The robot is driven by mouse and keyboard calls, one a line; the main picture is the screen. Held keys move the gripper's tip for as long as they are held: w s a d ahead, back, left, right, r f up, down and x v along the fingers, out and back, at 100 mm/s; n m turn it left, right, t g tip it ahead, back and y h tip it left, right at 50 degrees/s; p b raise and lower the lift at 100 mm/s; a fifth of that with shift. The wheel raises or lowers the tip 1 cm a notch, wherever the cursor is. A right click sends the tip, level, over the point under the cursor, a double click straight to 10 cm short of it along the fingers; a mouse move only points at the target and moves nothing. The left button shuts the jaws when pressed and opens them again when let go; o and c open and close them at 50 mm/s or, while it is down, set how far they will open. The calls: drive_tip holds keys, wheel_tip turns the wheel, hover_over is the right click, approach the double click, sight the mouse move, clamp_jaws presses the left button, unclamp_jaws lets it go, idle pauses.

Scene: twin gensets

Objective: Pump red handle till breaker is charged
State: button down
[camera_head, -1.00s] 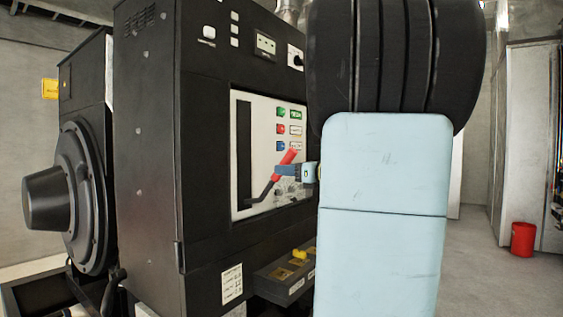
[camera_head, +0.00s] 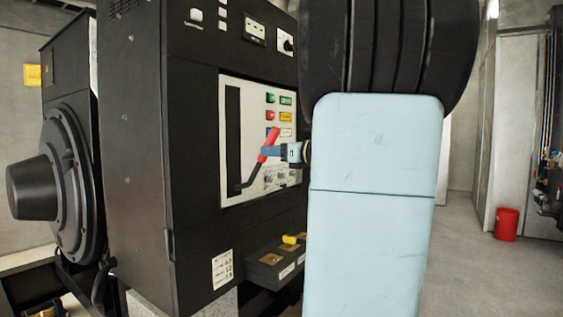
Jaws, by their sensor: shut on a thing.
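The red handle (camera_head: 271,136) is a red grip on a dark lever that slants up and right across the white breaker panel (camera_head: 230,92). My gripper (camera_head: 268,151) reaches in from the right with blue fingers, shut around the lower part of the red grip. My pale blue arm link hides the cabinet's right side. The lower buttons are partly hidden by the handle and gripper.
The black cabinet (camera_head: 137,160) holds the panel, with a ledge (camera_head: 270,267) bearing a yellow knob (camera_head: 290,239) below it. A round black machine housing (camera_head: 65,190) stands at left. A red bin (camera_head: 507,224) and clear floor lie at right.

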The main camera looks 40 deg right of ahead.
sight(279, 133)
drive_tip(key=w+r, duration=0.1)
drive_tip(key=w, duration=0.1)
drive_tip(key=w+a+r, duration=0.1)
drive_tip(key=r, duration=0.1)
drive_tip(key=shift+w, duration=0.4)
drive_tip(key=w, duration=0.1)
drive_tip(key=w+a+r, duration=0.1)
drive_tip(key=w, duration=0.1)
drive_tip(key=w+r, duration=0.1)
drive_tip(key=shift+w+a, duration=0.2)
drive_tip(key=shift+a, duration=0.1)
drive_tip(key=c, duration=1.2)
unclamp_jaws()
drive_tip(key=o, duration=0.5)
drive_tip(key=shift+a, duration=0.1)
drive_tip(key=v, duration=0.9)
drive_tip(key=shift+s+a, duration=0.1)
